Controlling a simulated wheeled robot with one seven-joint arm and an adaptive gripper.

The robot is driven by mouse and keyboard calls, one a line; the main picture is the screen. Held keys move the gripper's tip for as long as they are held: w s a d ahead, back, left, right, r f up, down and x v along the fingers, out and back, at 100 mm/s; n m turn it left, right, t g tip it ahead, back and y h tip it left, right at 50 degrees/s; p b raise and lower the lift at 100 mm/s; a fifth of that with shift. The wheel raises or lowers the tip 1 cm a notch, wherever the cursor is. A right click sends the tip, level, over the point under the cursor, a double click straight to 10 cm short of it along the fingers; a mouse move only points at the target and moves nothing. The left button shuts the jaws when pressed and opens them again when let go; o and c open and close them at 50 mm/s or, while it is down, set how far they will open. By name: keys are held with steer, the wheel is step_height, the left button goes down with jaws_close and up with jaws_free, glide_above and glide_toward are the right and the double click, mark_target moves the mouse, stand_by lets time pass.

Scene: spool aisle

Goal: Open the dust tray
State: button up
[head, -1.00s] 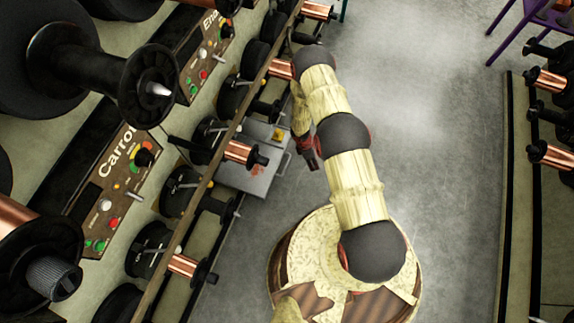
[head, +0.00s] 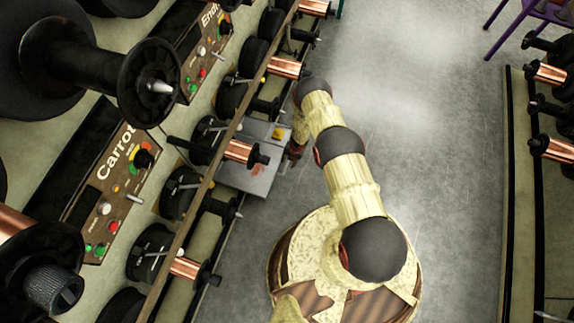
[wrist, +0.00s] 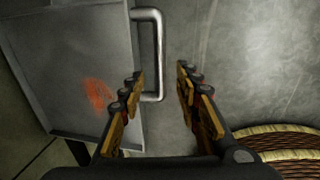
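The dust tray (head: 254,183) is a grey metal box low beside the spool machines, with an orange-red smudge and a yellow patch on top. In the wrist view the tray (wrist: 70,60) fills the left side. Its silver bar handle (wrist: 159,60) stands out from the tray's right edge. My gripper (wrist: 160,88) is open, with one finger on each side of the handle's lower part; I cannot tell if either finger touches it. In the head view my gripper (head: 294,150) is at the tray's right side, partly hidden by my arm.
Spool machines with copper spools (head: 240,151) and a long rail (head: 205,190) line the left. Another spool row (head: 550,147) stands at the right, with a purple-legged piece of furniture (head: 512,18) at the top right. The grey floor (head: 430,130) between is clear.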

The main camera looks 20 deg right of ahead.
mark_target(286, 165)
steer(key=f, duration=0.1)
steer(key=f+b, duration=0.1)
steer(key=f, duration=0.1)
steer(key=f+b, duration=0.1)
steer(key=f, duration=0.1)
steer(key=shift+w+a, duration=0.3)
steer(key=shift+a, duration=0.05)
steer(key=shift+r, duration=0.1)
steer(key=c, duration=0.3)
jaws_close()
